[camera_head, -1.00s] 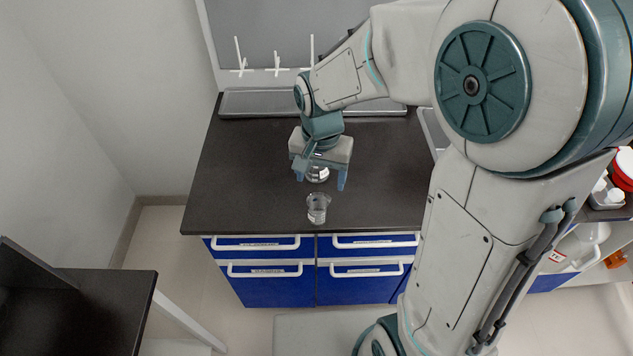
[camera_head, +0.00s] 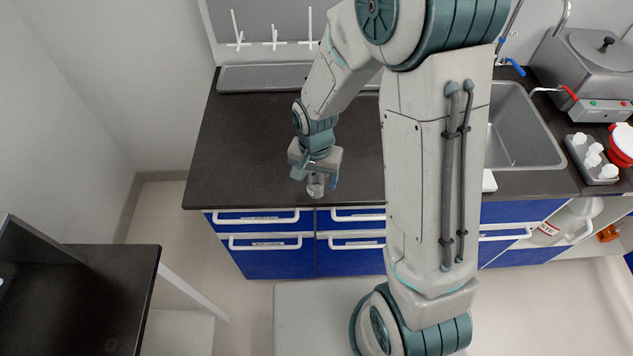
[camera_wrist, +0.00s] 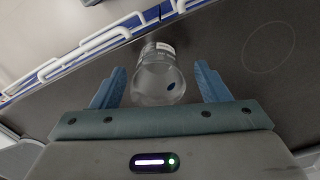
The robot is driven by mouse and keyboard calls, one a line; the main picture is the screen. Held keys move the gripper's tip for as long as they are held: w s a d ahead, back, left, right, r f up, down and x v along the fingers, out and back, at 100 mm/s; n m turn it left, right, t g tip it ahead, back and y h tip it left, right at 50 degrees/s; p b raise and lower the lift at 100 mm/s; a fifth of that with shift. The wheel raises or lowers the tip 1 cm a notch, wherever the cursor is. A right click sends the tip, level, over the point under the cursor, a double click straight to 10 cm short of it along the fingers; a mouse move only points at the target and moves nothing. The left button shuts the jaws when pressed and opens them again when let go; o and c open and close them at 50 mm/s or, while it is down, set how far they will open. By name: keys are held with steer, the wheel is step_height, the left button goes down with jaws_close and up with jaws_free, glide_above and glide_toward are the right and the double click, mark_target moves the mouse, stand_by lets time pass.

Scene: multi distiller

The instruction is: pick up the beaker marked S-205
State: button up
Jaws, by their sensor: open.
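A clear glass beaker (camera_head: 316,188) with a pale label stands near the front edge of the black counter (camera_head: 230,150). The lettering is too small to read. My gripper (camera_head: 316,180) is tilted down over it, with the fingers on either side. In the wrist view the beaker (camera_wrist: 160,80) sits between the two blue fingers of my gripper (camera_wrist: 161,70), with gaps on both sides. The jaws are open and do not grip it. A second glass piece seen earlier under the gripper is not visible now; the gripper may hide it.
Blue drawers with white handles (camera_head: 265,220) lie below the counter edge. A grey tray (camera_head: 265,78) and white pegs (camera_head: 275,38) are at the back. A sink (camera_head: 520,130) is at right. The counter left of the gripper is clear.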

steer(key=shift+w+d+f, duration=0.1)
steer(key=shift+d+f, duration=0.05)
steer(key=shift+f, duration=1.6)
steer(key=c, duration=1.1)
steer(key=shift+o, duration=0.2)
steer(key=shift+r, duration=0.1)
